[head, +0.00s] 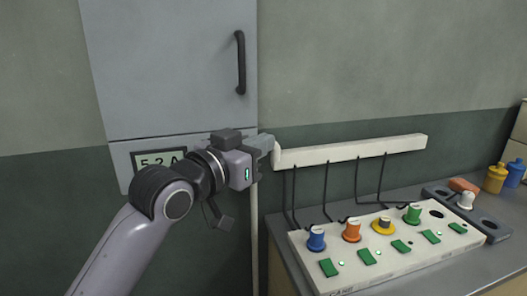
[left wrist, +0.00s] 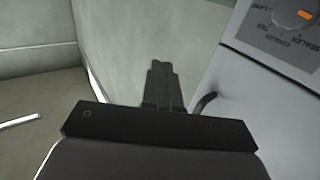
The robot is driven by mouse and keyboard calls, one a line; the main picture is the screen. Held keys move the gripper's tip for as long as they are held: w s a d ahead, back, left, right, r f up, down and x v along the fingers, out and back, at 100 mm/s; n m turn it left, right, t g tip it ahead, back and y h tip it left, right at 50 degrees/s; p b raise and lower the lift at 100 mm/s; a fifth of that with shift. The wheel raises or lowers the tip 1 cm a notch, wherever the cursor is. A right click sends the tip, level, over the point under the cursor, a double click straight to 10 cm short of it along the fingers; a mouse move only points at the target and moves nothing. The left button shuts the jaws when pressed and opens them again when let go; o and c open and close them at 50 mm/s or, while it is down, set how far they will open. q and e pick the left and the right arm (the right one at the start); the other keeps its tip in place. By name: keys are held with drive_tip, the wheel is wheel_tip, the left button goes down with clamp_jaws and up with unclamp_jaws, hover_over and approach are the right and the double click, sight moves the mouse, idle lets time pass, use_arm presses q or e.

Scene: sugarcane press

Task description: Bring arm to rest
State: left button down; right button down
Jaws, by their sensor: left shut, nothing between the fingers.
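My left arm reaches up from the bottom left in the head view. Its gripper (head: 266,143) is shut and empty, in front of the lower right edge of the grey cabinet (head: 165,70). The fingertips appear close to the left end of the white rail (head: 350,151); I cannot tell the gap between them. In the left wrist view the closed fingers (left wrist: 160,75) point up the picture with nothing between them. My right gripper is not in view.
A panel (head: 395,262) with coloured plugs, cables and green switches sits on the bench at right. Yellow (head: 495,178) and blue (head: 514,173) bottles stand behind it. The cabinet has a dark handle (head: 240,62). An orange knob (left wrist: 305,15) shows in the left wrist view.

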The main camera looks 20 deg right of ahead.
use_arm(q)
drive_tip(key=s+a+f+n+t+y, duration=0.1)
drive_tip(key=a+f+n+y, duration=0.15)
drive_tip(key=a+f, duration=0.55)
drive_tip(key=s+a+f+n+t+y, duration=0.1)
drive_tip(key=s+a+f+n+y, duration=0.3)
drive_tip(key=f, duration=0.8)
drive_tip(key=w+a+f+n+t+y, duration=0.1)
drive_tip(key=a+f, duration=0.6)
drive_tip(key=f, duration=0.2)
drive_tip(key=s+a+f+n+g+y, duration=0.1)
drive_tip(key=s+a+f+y, duration=0.4)
drive_tip(key=s+a+f, duration=1)
drive_tip(key=s+f+g, duration=0.1)
drive_tip(key=s+f, duration=0.1)
drive_tip(key=s, duration=0.2)
drive_tip(key=shift+s+a+g+p, duration=0.3)
drive_tip(key=shift+a+g, duration=0.1)
